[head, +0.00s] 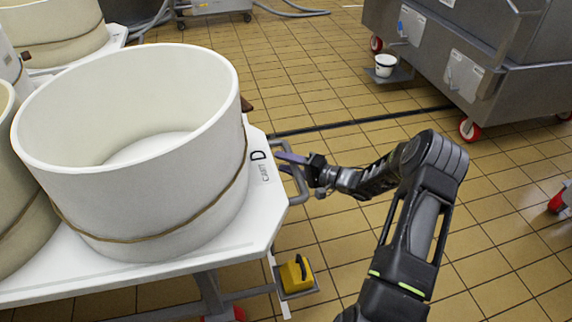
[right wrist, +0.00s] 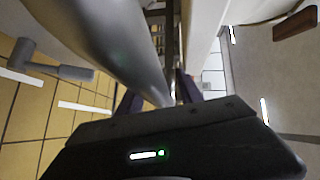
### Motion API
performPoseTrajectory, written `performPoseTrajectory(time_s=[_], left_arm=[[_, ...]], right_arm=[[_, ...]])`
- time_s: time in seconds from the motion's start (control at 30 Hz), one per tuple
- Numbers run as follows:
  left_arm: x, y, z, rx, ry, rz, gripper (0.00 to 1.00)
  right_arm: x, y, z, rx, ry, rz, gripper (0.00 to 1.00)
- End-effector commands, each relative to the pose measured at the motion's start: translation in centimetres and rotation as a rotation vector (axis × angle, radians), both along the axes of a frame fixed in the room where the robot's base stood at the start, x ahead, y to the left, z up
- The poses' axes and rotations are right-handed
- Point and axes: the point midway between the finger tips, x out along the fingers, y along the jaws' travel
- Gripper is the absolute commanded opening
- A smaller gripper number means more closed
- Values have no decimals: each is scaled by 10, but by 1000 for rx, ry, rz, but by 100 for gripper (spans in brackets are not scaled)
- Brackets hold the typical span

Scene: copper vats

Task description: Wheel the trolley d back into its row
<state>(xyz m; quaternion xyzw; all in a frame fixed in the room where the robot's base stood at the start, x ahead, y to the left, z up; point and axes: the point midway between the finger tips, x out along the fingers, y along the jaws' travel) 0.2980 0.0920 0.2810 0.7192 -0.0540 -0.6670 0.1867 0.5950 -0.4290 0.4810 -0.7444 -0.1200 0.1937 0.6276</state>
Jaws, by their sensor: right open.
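The trolley D (head: 264,218) stands at the left of the head view, its white top marked "CART D". In the right wrist view the grey handle tube (right wrist: 115,45) runs close in front of the jaws and partly hides the fingers. I cannot tell whether they touch it. My left gripper is not in view.
A yellow block with a black handle (head: 297,273) sits low beside the trolley's end. A grey metal vat (head: 468,50) on red wheels stands at the upper right, with a white bucket (head: 385,66) beside it. The tiled floor between is clear.

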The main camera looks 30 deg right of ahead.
Motion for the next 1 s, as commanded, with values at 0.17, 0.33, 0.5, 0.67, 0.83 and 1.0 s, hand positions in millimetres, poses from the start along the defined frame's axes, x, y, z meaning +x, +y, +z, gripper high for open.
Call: performPoseTrajectory(time_s=[0.17, 0.33, 0.5, 0.67, 0.83, 1.0], left_arm=[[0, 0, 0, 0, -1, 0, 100], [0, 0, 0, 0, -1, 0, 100], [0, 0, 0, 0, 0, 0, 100], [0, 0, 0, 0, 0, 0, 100], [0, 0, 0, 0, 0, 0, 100], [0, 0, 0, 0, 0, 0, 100]], right_arm=[[0, 0, 0, 0, 0, 0, 43], [0, 0, 0, 0, 0, 0, 31], [0, 0, 0, -1, 0, 0, 17], [0, 0, 0, -1, 0, 0, 4], [0, 0, 0, -1, 0, 0, 0], [-1, 0, 0, -1, 0, 0, 0]])
